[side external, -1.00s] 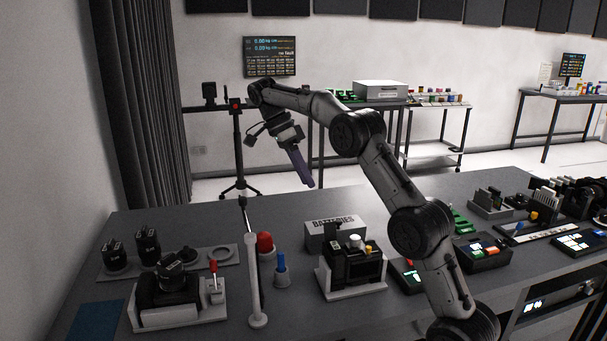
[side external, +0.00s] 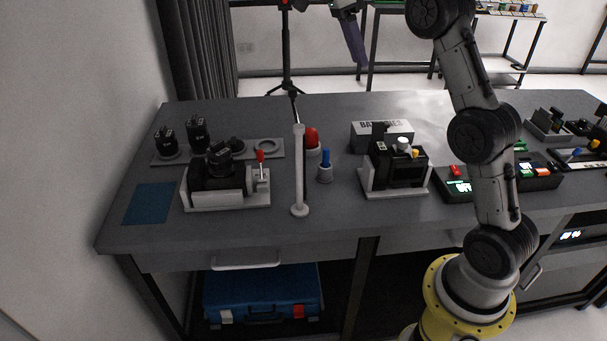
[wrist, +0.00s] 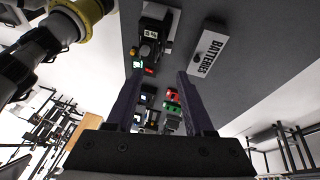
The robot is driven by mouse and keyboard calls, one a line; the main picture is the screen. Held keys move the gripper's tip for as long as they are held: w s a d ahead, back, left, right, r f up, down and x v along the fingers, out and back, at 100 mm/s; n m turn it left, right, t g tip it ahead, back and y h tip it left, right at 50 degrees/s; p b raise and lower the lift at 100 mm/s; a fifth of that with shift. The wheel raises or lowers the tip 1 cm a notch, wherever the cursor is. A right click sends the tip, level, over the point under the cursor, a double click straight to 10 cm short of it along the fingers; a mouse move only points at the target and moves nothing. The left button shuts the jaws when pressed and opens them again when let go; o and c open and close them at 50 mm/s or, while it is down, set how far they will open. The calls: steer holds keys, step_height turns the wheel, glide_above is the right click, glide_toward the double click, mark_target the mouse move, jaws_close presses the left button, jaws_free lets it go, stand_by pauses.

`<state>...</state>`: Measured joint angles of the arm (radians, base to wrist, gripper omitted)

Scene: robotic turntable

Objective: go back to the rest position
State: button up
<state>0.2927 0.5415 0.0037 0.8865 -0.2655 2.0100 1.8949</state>
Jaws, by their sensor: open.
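My gripper shows at the top of the side external view (side external: 358,62), with a dark purple finger hanging down. It is in the air, above and behind the workbench (side external: 225,232) in the picture. In the wrist view its two fingers stand well apart (wrist: 160,74), with nothing held between them. The upper part of my wrist and forearm is cut off by the top edge of the side external view.
The bench carries a white BATTERIES box (side external: 366,130), a black device on a white stand (side external: 398,172), a tall white post (side external: 299,170), red (side external: 312,138) and blue (side external: 326,160) plungers, and a camera on a base (side external: 212,185). Bare bench lies at front left.

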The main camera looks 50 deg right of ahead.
steer(key=s+a+r+n+t, duration=0.35)
steer(key=s+a, duration=0.25)
steer(key=s, duration=0.2)
steer(key=s+a+r+n+t, duration=0.2)
steer(key=s+a+n, duration=0.35)
steer(key=s, duration=0.25)
steer(key=s+a+f+n+t+y, duration=0.1)
steer(key=s+a+f+n+t, duration=0.1)
steer(key=f+n, duration=0.5)
steer(key=s+a+f+n+t, duration=0.2)
steer(key=s+a+f+n, duration=0.2)
steer(key=f+n, duration=0.4)
steer(key=shift+s+n+y, duration=0.4)
steer(key=shift+s+n, duration=0.35)
steer(key=shift+n, duration=0.25)
